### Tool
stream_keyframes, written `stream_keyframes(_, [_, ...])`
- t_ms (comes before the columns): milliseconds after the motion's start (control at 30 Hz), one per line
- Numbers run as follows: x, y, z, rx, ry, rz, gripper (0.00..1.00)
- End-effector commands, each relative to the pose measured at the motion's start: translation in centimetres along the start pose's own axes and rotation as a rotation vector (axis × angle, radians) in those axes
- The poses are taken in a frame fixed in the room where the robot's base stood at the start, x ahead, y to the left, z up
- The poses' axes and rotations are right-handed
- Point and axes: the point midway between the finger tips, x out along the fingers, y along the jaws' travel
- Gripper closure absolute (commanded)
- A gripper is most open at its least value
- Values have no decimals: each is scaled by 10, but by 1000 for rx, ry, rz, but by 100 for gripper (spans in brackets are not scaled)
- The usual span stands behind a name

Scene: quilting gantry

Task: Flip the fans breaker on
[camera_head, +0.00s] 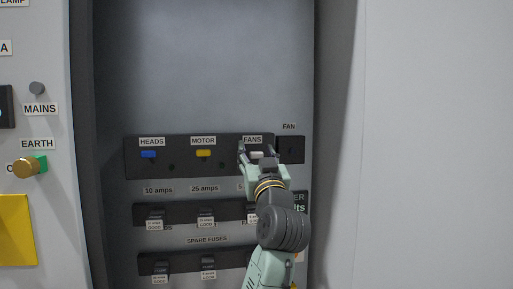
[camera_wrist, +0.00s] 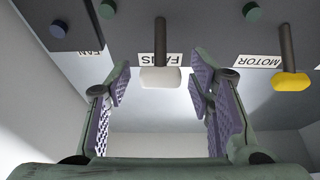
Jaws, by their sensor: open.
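The fans breaker is a lever with a dark stem and a white tip (camera_head: 257,155), under the FANS label (camera_head: 252,139) on the dark breaker strip. In the wrist view, which looks upside down, the white tip (camera_wrist: 160,80) points towards the camera. My gripper (camera_head: 258,152) is at this lever and partly covers it in the head view. In the wrist view my gripper (camera_wrist: 161,86) is open, with one purple-padded finger on each side of the white tip. Gaps show on both sides, so it does not look gripped.
The yellow motor lever (camera_head: 203,153) stands close to the left of my gripper, with the blue heads lever (camera_head: 148,154) beyond. A dark fan switch box (camera_head: 290,150) is close on the right. Fuse rows (camera_head: 180,213) lie below. Cabinet walls flank the recess.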

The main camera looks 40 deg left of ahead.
Motion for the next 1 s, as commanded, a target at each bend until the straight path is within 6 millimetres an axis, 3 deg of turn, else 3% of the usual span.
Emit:
stream_keyframes(333, [3, 0, 0, -1, 1, 0, 53])
stream_keyframes(1000, [3, 0, 0, 0, 0, 0, 98])
